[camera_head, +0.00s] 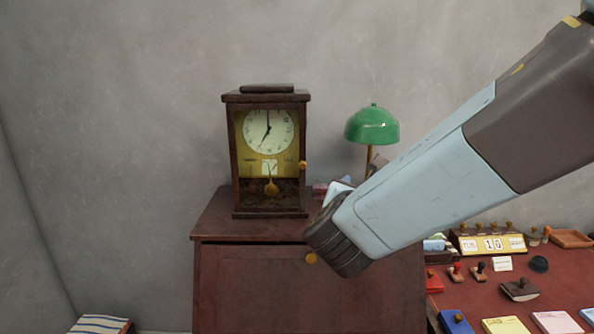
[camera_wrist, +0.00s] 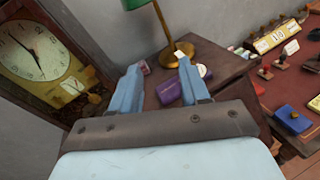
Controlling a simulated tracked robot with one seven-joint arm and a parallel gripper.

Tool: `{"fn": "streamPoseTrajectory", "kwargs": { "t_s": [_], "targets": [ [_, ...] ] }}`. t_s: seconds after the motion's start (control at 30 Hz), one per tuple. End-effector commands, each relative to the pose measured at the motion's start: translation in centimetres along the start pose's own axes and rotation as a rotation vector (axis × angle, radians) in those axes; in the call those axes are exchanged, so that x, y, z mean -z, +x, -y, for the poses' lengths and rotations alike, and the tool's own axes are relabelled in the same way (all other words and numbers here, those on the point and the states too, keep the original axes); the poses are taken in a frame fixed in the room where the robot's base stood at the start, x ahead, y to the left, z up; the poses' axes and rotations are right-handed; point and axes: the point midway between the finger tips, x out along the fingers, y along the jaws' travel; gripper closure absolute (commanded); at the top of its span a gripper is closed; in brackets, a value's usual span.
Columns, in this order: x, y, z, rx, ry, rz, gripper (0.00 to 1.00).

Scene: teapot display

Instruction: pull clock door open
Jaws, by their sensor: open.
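The clock (camera_head: 268,131) stands upright on a dark red cabinet, with a wooden frame and a glazed front showing a white dial and a pendulum. Its door (camera_head: 235,160) looks shut. A small round knob (camera_head: 303,165) sits on the right side of the door frame. In the wrist view the clock (camera_wrist: 40,58) appears tilted at the upper left. My gripper (camera_wrist: 160,82) is open and empty, its two blue fingers pointing over the cabinet top, to the right of the clock and apart from it. In the head view my arm hides the gripper's fingers.
A green lamp (camera_head: 372,126) stands behind my arm, right of the clock. A purple box (camera_wrist: 168,91) lies on the cabinet top (camera_head: 215,222) near my fingers. A desk at right holds stamps, a calendar block (camera_head: 490,243) and paper pads. The wall left of the clock is clear.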

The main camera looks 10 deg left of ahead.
Motion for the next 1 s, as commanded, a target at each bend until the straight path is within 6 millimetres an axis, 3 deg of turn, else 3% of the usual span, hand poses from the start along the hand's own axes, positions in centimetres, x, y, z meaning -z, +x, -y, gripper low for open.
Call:
{"fn": "streamPoseTrajectory", "kwargs": {
  "t_s": [0.03, 0.13, 0.23, 0.37, 0.57, 1.0],
  "targets": [
    [1.0, -0.8, -2.4, -0.079, -0.063, 0.010, 0.54],
    [2.3, -2.4, -6.0, -0.206, -0.159, 0.038, 0.54],
    [3.1, -3.5, -8.2, -0.287, -0.218, 0.060, 0.54],
    [3.6, -4.0, -9.4, -0.331, -0.246, 0.073, 0.54],
    [3.5, -2.0, -10.2, -0.333, -0.249, 0.073, 0.54],
    [3.2, 5.3, -12.7, -0.331, -0.248, 0.074, 0.54]
  ]
}}
